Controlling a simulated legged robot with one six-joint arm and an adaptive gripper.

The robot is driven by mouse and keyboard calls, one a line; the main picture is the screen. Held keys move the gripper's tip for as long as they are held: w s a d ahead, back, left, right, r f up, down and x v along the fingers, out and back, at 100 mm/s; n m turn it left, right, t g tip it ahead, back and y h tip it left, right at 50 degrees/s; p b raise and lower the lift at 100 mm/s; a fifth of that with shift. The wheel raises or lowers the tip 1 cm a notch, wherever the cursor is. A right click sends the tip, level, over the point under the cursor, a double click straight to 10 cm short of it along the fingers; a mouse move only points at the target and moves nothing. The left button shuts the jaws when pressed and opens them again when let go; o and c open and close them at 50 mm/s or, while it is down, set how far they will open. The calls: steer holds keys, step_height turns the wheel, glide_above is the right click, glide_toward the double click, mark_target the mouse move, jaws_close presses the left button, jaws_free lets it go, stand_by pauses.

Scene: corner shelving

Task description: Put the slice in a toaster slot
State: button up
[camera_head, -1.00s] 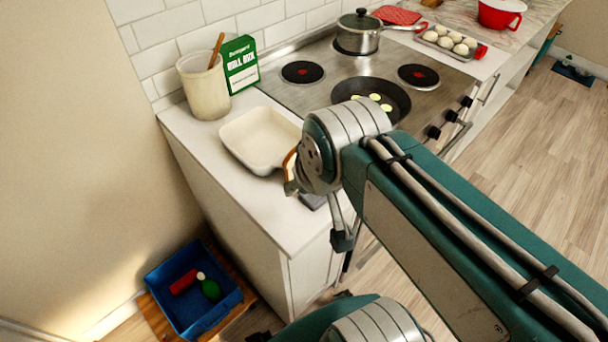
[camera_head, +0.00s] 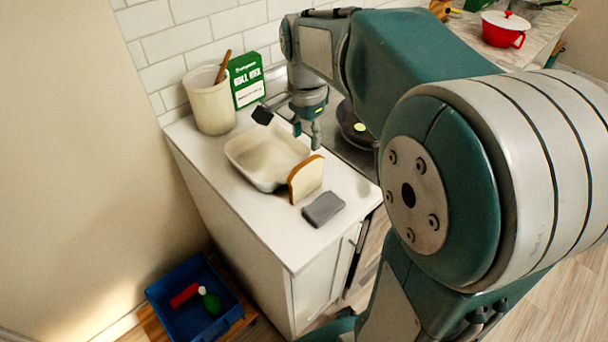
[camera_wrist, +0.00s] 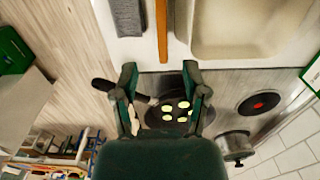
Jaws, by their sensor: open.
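The bread slice (camera_head: 307,180), white with a brown crust, stands upright on the white counter beside the pale dish. In the wrist view the slice (camera_wrist: 162,30) shows nearly edge-on as a narrow brown strip, beyond my fingertips and in line with the gap between them. My gripper (camera_head: 307,134) is open and empty, pointing down over the counter behind the slice. Its two spread fingers also show in the wrist view (camera_wrist: 160,74). I cannot make out a toaster in either current view.
A pale rectangular dish (camera_head: 240,154) sits left of the slice and a grey block or cloth (camera_head: 323,209) right of it. A tub (camera_head: 210,105) and green box (camera_head: 246,84) stand by the wall. The frying pan (camera_wrist: 176,121) is on the stove. The counter's front is clear.

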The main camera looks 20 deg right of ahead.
mark_target(304, 163)
steer(key=f, duration=0.8)
steer(key=shift+w+a+f, duration=0.15)
steer(key=shift+a+f, duration=0.05)
steer(key=shift+f, duration=0.1)
jaws_close()
